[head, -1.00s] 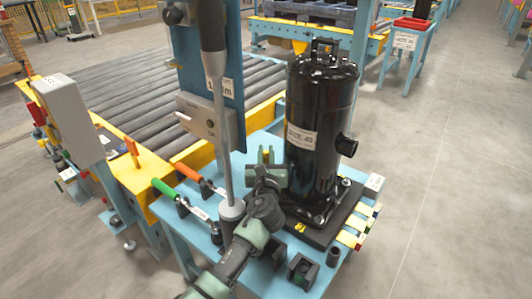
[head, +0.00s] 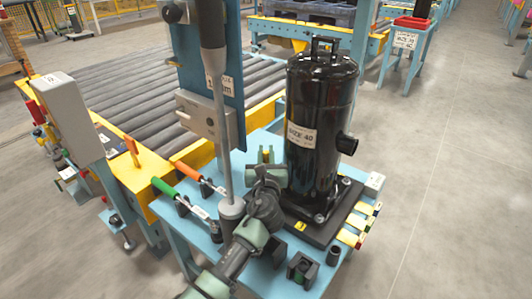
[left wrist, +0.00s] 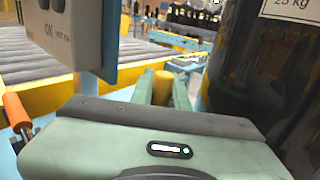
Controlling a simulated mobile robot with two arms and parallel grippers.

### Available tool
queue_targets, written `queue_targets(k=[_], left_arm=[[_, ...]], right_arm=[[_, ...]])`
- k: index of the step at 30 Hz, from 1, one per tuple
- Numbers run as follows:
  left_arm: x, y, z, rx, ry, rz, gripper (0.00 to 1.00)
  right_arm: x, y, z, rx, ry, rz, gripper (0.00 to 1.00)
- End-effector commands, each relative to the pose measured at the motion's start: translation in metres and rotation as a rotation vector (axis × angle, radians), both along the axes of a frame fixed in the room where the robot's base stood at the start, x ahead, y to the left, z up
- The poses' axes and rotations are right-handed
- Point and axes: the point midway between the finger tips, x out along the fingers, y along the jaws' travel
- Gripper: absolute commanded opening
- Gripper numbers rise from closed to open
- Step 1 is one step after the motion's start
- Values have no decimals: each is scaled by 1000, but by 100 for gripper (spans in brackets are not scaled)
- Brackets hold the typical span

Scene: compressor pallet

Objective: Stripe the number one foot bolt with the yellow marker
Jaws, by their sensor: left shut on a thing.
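My left gripper (head: 266,150) is shut on the yellow marker, just left of the black compressor (head: 320,120). In the left wrist view the marker (left wrist: 162,86) shows as a yellow cylinder between the two green fingers; its tip cannot be made out. The compressor stands upright on a dark base plate (head: 335,228). One foot bolt (head: 319,217) shows at the front of its foot, near a small yellow label (head: 300,226) whose number is too small to read. My left wrist hides the plate's left side. My right gripper is not in view.
A blue table (head: 183,238) carries the pallet, green-handled (head: 165,188) and orange-handled (head: 187,170) tools, and small dark holders (head: 302,268). A grey post (head: 220,130) stands close left of the gripper. Coloured tags (head: 352,238) stick out at right. A roller conveyor (head: 120,95) lies behind.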

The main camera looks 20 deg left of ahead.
Motion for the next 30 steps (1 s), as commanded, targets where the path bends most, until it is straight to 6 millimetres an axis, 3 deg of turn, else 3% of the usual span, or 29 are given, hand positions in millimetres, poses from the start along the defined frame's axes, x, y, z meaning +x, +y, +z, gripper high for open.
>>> queue_targets(k=[20, 30], left_arm=[[0, 0, -3, 0, 0, 0, 0], [0, 0, 11, 0, 0, 0, 0]], right_arm=[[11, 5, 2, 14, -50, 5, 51], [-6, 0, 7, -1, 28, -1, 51]])
